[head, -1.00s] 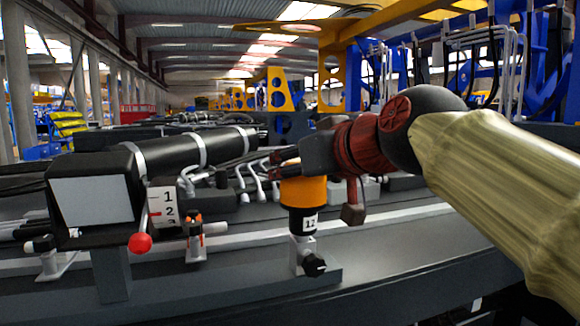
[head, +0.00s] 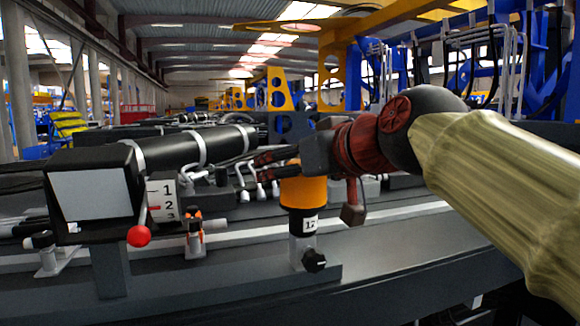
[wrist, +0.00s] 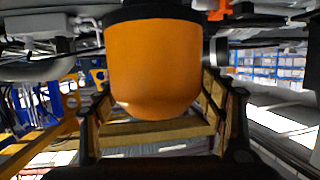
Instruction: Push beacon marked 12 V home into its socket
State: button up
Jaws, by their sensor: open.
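The beacon has an orange dome (head: 303,191) over a black collar, with a white label that reads 12. It stands upright on a light grey socket post (head: 303,247) with a black knob on its front. How deep it sits in the socket cannot be told. My gripper (head: 268,163) is open at the level of the dome's top, its fingers pointing left. In the wrist view the dome (wrist: 153,62) fills the upper middle, and my gripper's open fingers (wrist: 160,122) lie to either side below it. No grip on the beacon shows.
A black box with a grey screen (head: 92,200), a red-ball lever (head: 139,235) and a numbered scale (head: 162,200) stand left. A small orange-and-grey fitting (head: 194,232) sits between them and the beacon. Black cylinders and hoses lie behind. The rail right of the post is clear.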

jog(key=v, duration=1.2)
jog(key=shift+r, duration=0.1)
dwell(0.5)
